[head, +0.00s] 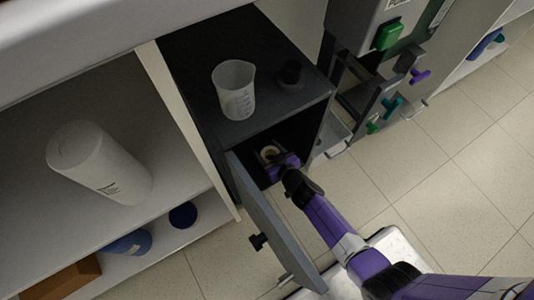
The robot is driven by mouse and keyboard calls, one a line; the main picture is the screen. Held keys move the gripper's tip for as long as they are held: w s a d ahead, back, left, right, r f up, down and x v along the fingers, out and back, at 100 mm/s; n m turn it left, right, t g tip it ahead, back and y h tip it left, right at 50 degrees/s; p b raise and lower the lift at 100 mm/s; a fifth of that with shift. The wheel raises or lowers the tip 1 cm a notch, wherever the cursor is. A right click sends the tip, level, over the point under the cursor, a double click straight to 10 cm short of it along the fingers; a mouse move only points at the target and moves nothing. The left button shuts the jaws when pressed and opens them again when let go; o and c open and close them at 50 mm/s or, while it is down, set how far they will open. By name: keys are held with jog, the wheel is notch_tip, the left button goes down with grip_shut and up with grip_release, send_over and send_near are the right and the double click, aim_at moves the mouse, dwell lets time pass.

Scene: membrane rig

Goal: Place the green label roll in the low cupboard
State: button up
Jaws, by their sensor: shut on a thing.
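The low cupboard (207,104) is a dark grey box in the middle of the head view, with its grey door (270,222) swung open towards me. My purple arm reaches in through the opening, and my gripper (272,160) is just inside the cupboard mouth. It is shut on a small roll, the label roll (268,152), whose pale round core shows at the fingers. The roll's green colour is hard to make out in the shade. I cannot tell whether the roll touches the cupboard floor.
A clear beaker (234,90) and a small black object (291,75) stand on the cupboard top. Left is an open shelf with a white cylinder (98,162), a blue container (131,243) and a brown box (62,281). A rig with coloured handles (391,106) stands right; tiled floor is clear beyond.

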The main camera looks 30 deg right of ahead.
jog(key=shift+f, duration=0.45)
jog(key=o, duration=1.4)
jog(key=shift+r, duration=0.15)
jog(key=p+v, duration=0.5)
jog(key=v, duration=0.6)
jog(key=shift+r, duration=0.1)
jog(key=shift+s+r, duration=0.1)
jog(key=shift+s, duration=0.35)
